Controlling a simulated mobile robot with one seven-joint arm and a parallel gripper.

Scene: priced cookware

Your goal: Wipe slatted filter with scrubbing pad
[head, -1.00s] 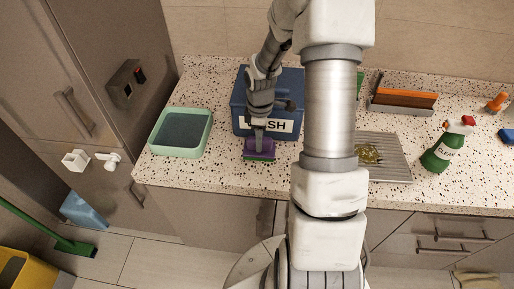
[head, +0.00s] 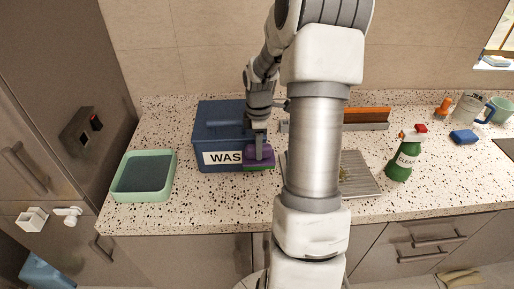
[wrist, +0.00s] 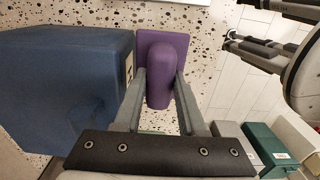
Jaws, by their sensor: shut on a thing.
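My gripper (head: 259,140) is shut on the purple handle of the scrubbing pad (head: 258,157), which has a green underside. In the head view the pad is in front of the right part of the blue box; I cannot tell whether it touches the counter. The wrist view shows the purple pad (wrist: 165,75) between both fingers (wrist: 158,88). The slatted filter (head: 361,178) lies on the counter right of my arm, with a yellowish-green smear (head: 344,175) on it. My arm hides its left part.
The blue box (head: 221,133) with a wash label stands beside the pad. A green tray (head: 143,176) is at the left. A green spray bottle (head: 403,158) stands right of the filter. An orange item in a grey holder (head: 366,115) is behind it. Mugs and a blue sponge (head: 464,136) are farther right.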

